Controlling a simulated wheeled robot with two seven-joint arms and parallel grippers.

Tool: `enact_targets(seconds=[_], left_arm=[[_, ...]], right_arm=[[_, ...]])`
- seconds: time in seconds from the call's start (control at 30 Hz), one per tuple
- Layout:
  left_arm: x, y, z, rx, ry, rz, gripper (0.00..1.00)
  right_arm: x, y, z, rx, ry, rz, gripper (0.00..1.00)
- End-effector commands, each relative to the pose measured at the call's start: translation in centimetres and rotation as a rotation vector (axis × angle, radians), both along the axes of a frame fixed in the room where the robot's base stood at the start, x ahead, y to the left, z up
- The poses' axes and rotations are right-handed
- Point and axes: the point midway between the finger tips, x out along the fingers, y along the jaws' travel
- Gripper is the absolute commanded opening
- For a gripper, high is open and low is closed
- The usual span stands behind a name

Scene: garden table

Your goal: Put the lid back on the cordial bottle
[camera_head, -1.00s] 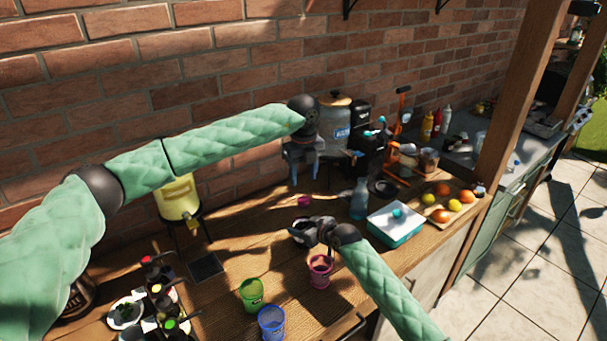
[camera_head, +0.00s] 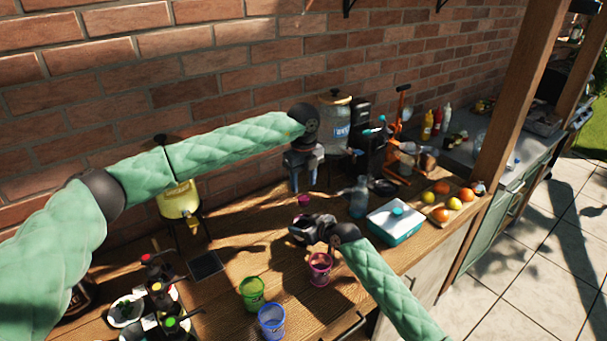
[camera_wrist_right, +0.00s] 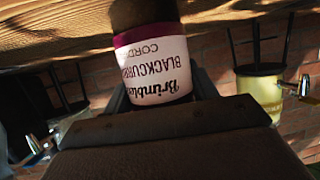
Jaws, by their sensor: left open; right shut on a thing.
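The cordial bottle (camera_wrist_right: 155,62) fills the top middle of the right wrist view, dark with a white blackcurrant cordial label and a purple band. My right gripper (camera_head: 303,231) is shut around it; in the head view the bottle is hardly distinguishable from the dark jaws. The bottle's mouth is out of sight. A small magenta piece (camera_head: 304,200), which looks like the lid, rests on the wooden counter behind my right gripper. My left gripper (camera_head: 305,180) is open, points down, and is empty above and a little behind that piece.
A pink cup (camera_head: 319,270), a green cup (camera_head: 252,293) and a blue cup (camera_head: 271,321) stand at the front. A clear bottle (camera_head: 358,198) and a white-and-teal box (camera_head: 396,222) stand to the right. A yellow dispenser (camera_head: 179,201) stands left. The brick wall is close behind.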

Motion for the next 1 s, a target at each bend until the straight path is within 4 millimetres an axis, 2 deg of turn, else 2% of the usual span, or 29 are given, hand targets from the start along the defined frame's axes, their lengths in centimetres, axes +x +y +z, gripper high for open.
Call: enact_targets(seconds=[0.3,0.43,0.7,0.93,1.0], left_arm=[[0.0,0.0,-4.3,0.002,0.001,0.000,0.49],[0.0,0.0,-5.1,0.001,0.001,0.000,0.49],[0.0,0.0,-5.2,0.001,0.001,0.000,0.49],[0.0,0.0,-5.1,0.001,0.001,0.000,0.04],[0.0,0.0,-5.1,0.001,0.001,0.000,0.03]], right_arm=[[0.0,0.0,0.0,0.000,0.000,0.000,0.00],[0.0,0.0,0.0,0.000,0.000,0.000,0.00],[0.0,0.0,0.0,0.000,0.000,0.000,0.00],[0.0,0.0,0.0,0.000,0.000,0.000,0.00],[0.0,0.0,0.0,0.000,0.000,0.000,0.00]])
